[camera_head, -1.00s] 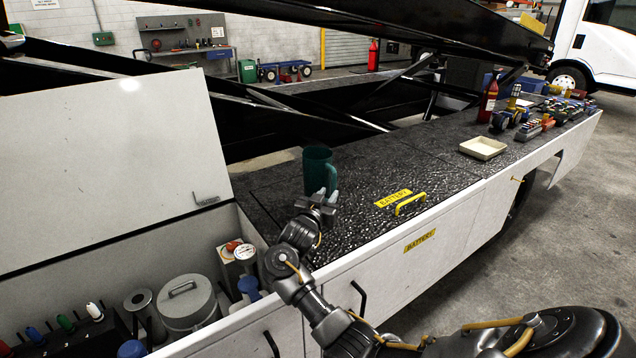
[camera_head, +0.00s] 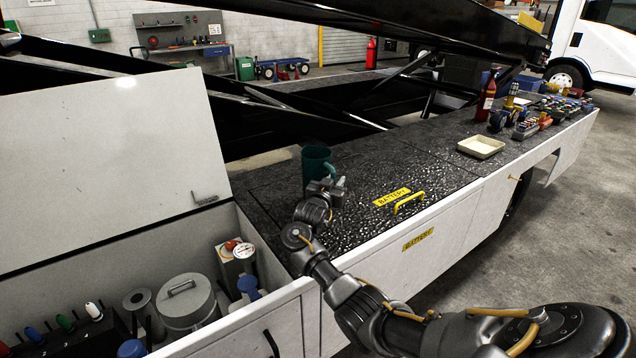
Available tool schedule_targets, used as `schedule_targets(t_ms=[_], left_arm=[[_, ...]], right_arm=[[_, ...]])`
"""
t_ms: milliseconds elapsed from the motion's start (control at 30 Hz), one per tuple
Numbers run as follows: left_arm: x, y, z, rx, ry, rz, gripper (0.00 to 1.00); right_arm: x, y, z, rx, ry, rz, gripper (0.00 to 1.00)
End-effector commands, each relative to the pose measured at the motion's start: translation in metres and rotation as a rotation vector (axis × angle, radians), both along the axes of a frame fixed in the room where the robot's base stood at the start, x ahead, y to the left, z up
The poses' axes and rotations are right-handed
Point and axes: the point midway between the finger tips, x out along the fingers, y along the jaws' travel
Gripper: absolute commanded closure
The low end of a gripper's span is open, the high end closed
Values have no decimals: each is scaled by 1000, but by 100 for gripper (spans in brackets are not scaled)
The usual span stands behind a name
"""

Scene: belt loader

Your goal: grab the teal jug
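The teal jug (camera_head: 316,161) stands upright on the dark textured deck (camera_head: 440,150), near the left end of its bare part. My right gripper (camera_head: 331,186) is at the jug's near side and covers its lower part and most of its handle. The fingertips are small and partly turned away, so I cannot tell whether they are open or shut, or whether they touch the jug. My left gripper is not in view.
A yellow handle (camera_head: 409,203) rises from the deck right of my gripper. A shallow cream tray (camera_head: 481,147) and a red bottle (camera_head: 487,96) are farther right. A raised white lid (camera_head: 105,165) and an open bin with a grey canister (camera_head: 186,303) are left.

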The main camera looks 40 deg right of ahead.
Motion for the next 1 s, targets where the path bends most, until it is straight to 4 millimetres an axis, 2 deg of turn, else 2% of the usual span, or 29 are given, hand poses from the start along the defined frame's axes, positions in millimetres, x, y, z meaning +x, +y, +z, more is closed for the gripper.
schedule_targets(t_ms=[100,267,300,467,767,867,1000], left_arm=[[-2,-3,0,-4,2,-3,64],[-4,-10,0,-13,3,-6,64],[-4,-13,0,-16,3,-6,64],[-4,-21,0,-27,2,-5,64],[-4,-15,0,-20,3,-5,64],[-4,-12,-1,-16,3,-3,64],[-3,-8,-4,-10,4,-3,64]], right_arm=[[0,0,0,0,0,0,78],[0,0,0,0,0,0,98],[0,0,0,0,0,0,100],[0,1,0,0,0,0,100],[0,1,3,-1,-3,0,100],[0,1,8,-1,-4,1,100],[0,1,25,1,-9,1,100]])
